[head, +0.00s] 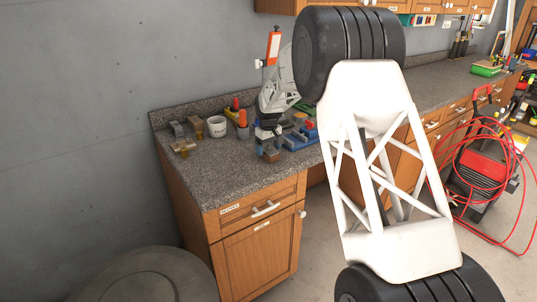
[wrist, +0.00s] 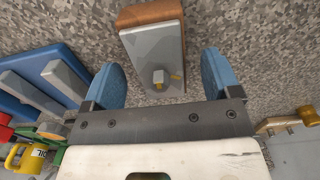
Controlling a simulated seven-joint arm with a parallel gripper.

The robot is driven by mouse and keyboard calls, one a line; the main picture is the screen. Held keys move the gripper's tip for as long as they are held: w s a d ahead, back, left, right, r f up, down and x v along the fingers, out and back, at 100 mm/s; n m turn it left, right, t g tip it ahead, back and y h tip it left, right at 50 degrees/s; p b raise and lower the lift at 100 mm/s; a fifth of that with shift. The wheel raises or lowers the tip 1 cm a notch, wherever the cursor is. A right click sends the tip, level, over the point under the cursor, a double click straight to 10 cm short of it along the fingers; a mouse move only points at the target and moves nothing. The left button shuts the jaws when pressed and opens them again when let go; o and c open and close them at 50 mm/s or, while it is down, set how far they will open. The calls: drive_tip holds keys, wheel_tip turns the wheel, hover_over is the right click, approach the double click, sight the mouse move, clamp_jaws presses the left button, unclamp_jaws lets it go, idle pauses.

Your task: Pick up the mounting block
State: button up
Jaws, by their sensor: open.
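The block that looks like the mounting block (wrist: 155,50) has a grey top face, a brown side and a small peg near its lower end. In the wrist view it lies on the speckled counter at top centre, its near end reaching between my fingertips. In the head view it is a small brown block (head: 271,156) near the counter's front edge. My gripper (wrist: 160,76) is open, with one blue finger on each side of the block and visible gaps between. I cannot tell how far above the counter the fingertips are. In the head view my gripper (head: 268,138) is partly hidden.
A blue tool with grey bars (wrist: 45,85) lies left of the block, with a yellow oil can (wrist: 33,157) below it. A brass-ended wooden item (wrist: 285,122) is at right. A white mug (head: 217,127) stands left on the counter (head: 225,175), whose front stretch is bare.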

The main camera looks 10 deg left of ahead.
drive_tip(key=c, duration=1.2)
drive_tip(key=shift+o, duration=0.2)
drive_tip(key=shift+r, duration=0.2)
drive_tip(key=shift+r, duration=1.55)
drive_tip(key=s+d, duration=0.3)
drive_tip(key=s, duration=0.4)
drive_tip(key=s+d+r, duration=0.1)
drive_tip(key=s+d, duration=0.2)
drive_tip(key=s, duration=0.4)
drive_tip(key=shift+s+r, duration=0.25)
drive_tip(key=shift+s, duration=0.15)
drive_tip(key=shift+w, duration=0.1)
